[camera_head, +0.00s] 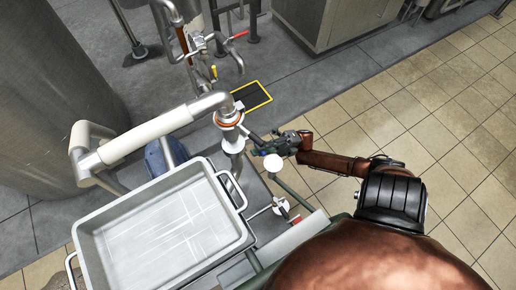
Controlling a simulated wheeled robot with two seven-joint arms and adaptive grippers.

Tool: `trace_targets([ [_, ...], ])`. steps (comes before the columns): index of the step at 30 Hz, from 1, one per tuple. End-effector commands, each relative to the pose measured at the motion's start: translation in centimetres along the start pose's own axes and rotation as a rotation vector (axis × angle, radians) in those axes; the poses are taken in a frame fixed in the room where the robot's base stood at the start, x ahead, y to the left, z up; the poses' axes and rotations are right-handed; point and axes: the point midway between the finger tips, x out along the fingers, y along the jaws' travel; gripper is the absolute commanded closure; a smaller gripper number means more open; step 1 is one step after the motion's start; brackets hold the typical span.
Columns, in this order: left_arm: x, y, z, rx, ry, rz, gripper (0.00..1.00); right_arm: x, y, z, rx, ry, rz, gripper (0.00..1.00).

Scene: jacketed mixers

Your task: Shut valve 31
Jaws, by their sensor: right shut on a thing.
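A steel pipe fitting with an orange ring (229,119) stands left of my right gripper, on a vertical pipe. A short dark valve handle (248,133) sticks out from it towards the gripper. My right gripper (259,145) is shut on the end of this handle, its arm coming in from the right. The gripper hides the handle's tip. No number 31 can be read on the valve. My left gripper is not in view.
A white-wrapped pipe (140,138) runs left from the fitting. A steel tray (112,262) lies below it. A red-handled valve (238,35) and thin pipes stand at the back. A big tank (50,90) is at left. Tiled floor (440,130) is clear at right.

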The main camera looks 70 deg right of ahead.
Motion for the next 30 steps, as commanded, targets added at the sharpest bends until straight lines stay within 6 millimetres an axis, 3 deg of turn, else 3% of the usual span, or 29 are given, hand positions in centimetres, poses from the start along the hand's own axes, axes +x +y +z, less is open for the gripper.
trace_targets([
  [4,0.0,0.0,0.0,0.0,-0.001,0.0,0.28,0.0,-0.1,0.0,0.001,0.0,-0.003,1.0],
  [5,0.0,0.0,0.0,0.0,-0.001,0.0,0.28,0.0,-0.1,0.0,0.001,0.0,-0.003,0.88],
  [13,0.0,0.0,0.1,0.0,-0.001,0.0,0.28,0.1,-0.1,0.0,0.002,0.001,-0.001,0.7],
  [23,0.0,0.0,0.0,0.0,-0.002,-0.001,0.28,-0.3,-0.1,0.0,0.002,0.001,-0.001,0.7],
  [30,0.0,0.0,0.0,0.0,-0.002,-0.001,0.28,-4.0,-0.2,0.1,0.002,-0.001,-0.004,0.7],
])
